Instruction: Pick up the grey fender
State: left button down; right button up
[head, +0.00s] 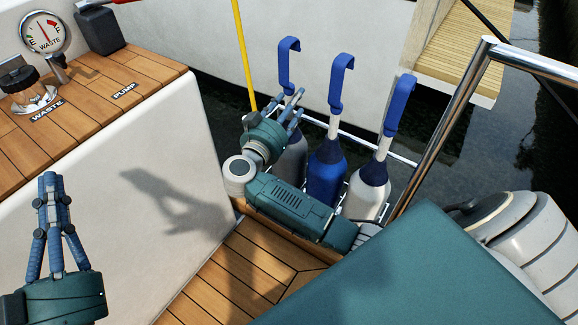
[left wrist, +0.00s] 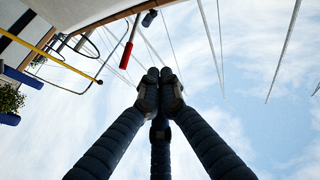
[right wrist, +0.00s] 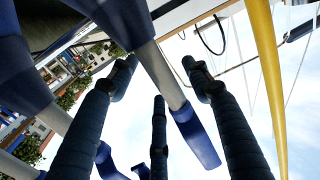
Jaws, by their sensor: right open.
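The grey fender (head: 294,162) stands upright at the left end of a row of three, with a blue strap (head: 286,62) curving over its top. My right gripper (head: 294,103) is beside its upper part, with its forearm crossing in front of the row; the hand hides part of the fender. In the right wrist view the three fingers (right wrist: 158,85) are spread with nothing between them that I can see held. A grey neck and blue strap (right wrist: 195,138) show beyond the fingers. My left gripper (head: 50,182) is shut and empty at the lower left; its fingertips meet in the left wrist view (left wrist: 159,78).
A blue fender (head: 327,183) and a pale fender (head: 362,195) stand close to the right, in a white rail rack. A yellow pole (head: 243,50) rises just left of the grey fender. A steel rail (head: 440,125) stands at right.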

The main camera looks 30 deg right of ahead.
grip_shut()
jog(key=shift+r, duration=0.25)
